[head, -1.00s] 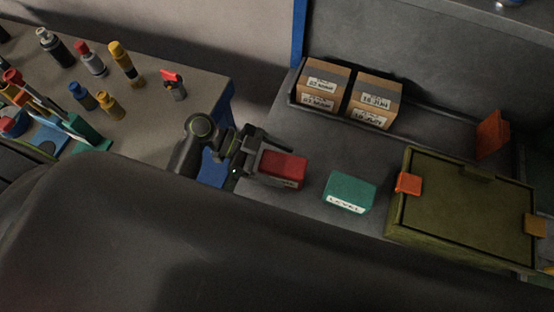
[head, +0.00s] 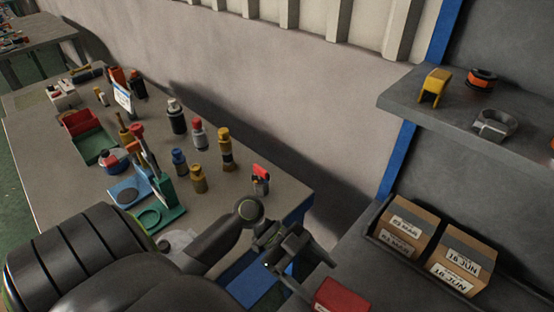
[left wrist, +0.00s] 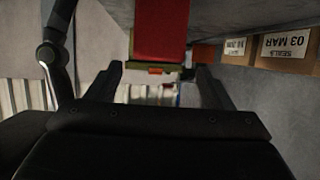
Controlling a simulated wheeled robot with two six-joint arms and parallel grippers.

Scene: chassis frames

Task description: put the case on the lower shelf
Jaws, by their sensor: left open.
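The red case (head: 340,297) lies on the grey lower shelf (head: 350,248), cut off by the bottom edge of the head view. My left gripper (head: 318,283) is open at the case's left end, its fingers pointing towards it. In the left wrist view the red case (left wrist: 160,30) is ahead of the open left gripper (left wrist: 158,68), in line with the gap between its fingers. I cannot tell whether the fingers touch it. My right gripper is not in view.
Two labelled cartons (head: 408,228) (head: 461,262) stand on the lower shelf behind the case. The upper shelf (head: 400,98) holds a yellow part, an orange-black roll and a grey clamp. A workbench (head: 290,187) at left carries several bottles and tools.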

